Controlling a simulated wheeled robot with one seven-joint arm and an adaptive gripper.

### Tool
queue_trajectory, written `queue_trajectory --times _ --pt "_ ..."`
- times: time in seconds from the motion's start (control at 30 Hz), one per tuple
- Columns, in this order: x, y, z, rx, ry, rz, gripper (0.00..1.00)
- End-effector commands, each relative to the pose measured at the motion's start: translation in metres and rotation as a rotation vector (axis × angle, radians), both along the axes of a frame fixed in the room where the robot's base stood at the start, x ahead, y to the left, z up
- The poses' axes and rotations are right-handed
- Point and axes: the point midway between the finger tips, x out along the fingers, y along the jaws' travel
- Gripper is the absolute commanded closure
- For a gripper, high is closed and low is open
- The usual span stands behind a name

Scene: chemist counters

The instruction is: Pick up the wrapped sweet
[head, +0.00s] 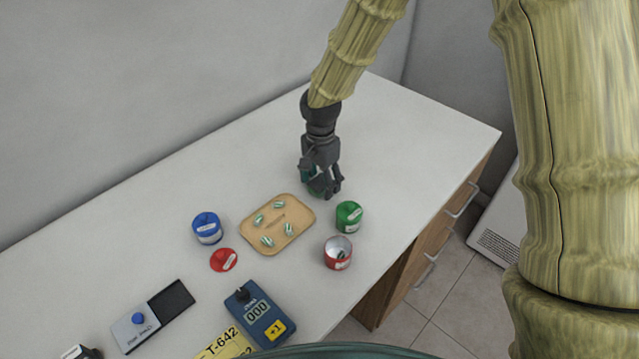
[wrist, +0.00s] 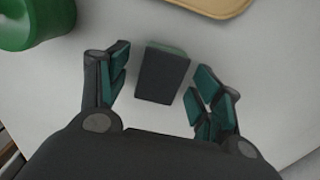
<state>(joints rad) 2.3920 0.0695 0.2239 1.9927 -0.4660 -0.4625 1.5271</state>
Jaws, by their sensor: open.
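Several wrapped sweets (head: 289,229), white with green stripes, lie apart on a tan tray (head: 302,204) in the head view. In the wrist view only the edge of the tray (wrist: 212,7) shows at the top, with no sweet in sight. My gripper (head: 327,194) is open over the counter just behind the tray's far right side. In the wrist view its teal-padded fingers (wrist: 163,65) are spread. No sweet shows in the fingers.
A green can (head: 349,217) stands right of the tray, also in the wrist view (wrist: 30,22). An open red tin (head: 338,256) stands in front of it. A blue can (head: 207,229), red lid (head: 223,260) and blue counter device (head: 260,315) are near. The back-right counter (head: 420,140) is clear.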

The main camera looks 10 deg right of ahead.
Motion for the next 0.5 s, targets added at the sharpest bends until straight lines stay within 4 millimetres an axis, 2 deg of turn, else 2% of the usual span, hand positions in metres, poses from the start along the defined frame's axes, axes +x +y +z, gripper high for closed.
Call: queue_trajectory --times 0.33,0.5 --pt "-0.0001 -0.0001 -0.0043 0.000 0.000 0.000 0.37" --pt "-0.0001 0.0000 -0.0042 0.000 0.000 0.000 0.68"
